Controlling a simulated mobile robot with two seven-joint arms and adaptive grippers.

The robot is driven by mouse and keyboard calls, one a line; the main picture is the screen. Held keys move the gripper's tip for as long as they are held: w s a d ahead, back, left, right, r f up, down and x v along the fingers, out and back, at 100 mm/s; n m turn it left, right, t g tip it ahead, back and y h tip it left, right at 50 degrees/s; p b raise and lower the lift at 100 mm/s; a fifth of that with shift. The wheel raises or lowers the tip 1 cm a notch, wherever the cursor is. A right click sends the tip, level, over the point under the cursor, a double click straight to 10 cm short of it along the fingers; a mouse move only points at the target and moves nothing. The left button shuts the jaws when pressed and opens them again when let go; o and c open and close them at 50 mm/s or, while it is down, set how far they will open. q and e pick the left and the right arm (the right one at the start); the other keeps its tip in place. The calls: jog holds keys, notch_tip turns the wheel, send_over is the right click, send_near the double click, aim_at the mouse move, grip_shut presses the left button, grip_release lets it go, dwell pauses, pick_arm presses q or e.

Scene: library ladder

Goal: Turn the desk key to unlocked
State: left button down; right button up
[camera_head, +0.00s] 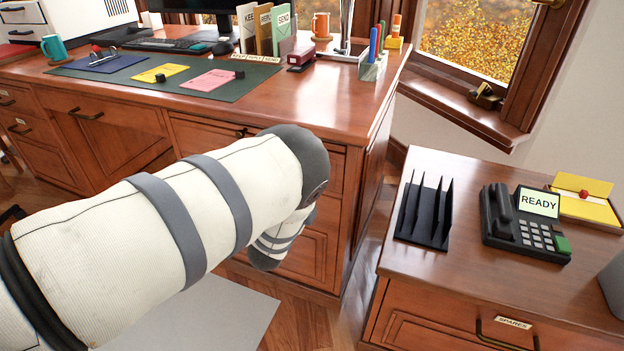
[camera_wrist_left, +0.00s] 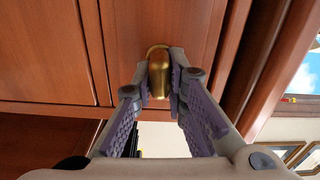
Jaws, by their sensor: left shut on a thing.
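A brass key (camera_wrist_left: 158,57) with a rounded head stands against the reddish wooden front of the desk in the left wrist view. My left gripper (camera_wrist_left: 160,82) is shut on it, with one finger on each side. The key's lock is hidden behind the key, and I cannot tell how far it is turned. In the head view the desk (camera_head: 335,95) stands at the back left. My left arm crosses in front of its drawers and hides the key and my left gripper. My right gripper is in neither view.
A lower cabinet (camera_head: 470,275) stands at the right with a black file rack (camera_head: 425,215), a phone (camera_head: 525,222) reading READY and a yellow note box (camera_head: 585,205). On the desk are a green mat (camera_head: 120,68) with papers and a pen holder (camera_head: 373,68). A narrow gap separates desk and cabinet.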

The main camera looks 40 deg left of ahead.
pick_arm(q)
jog(key=c, duration=1.6)
grip_release()
jog(key=v, duration=1.2)
